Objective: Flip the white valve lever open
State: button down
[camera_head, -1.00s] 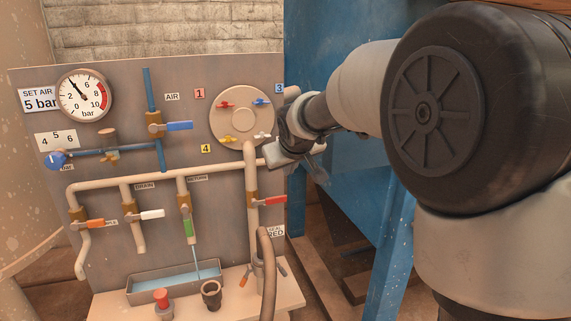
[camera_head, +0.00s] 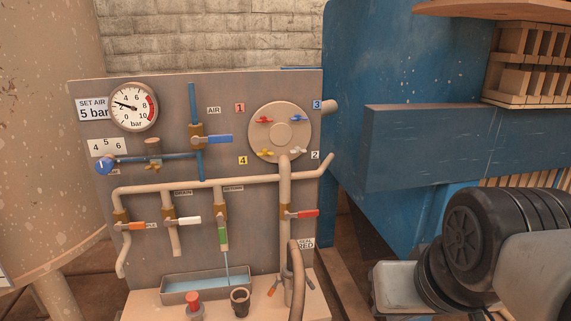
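A white lever (camera_head: 188,220) sits on a brass valve body (camera_head: 169,217) on a short vertical pipe left of centre on the panel. It points right, about level, across the pipe. No water shows below that pipe's end. A smaller white handle (camera_head: 297,152) sits at the lower right of the round plate (camera_head: 281,107), near the label 2. My arm is at the lower right, well away from both.
A green lever (camera_head: 223,234) hangs down along its pipe, and water runs below it into a tray (camera_head: 207,288). Orange (camera_head: 138,226), red (camera_head: 306,213) and blue (camera_head: 219,140) levers point sideways. A hose (camera_head: 297,275) rises in front. A blue machine frame (camera_head: 420,145) stands right.

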aim_at(192, 220)
jog(key=u, duration=1.2)
jog(key=i+j+z, duration=0.1)
jog(key=i+j, duration=0.05)
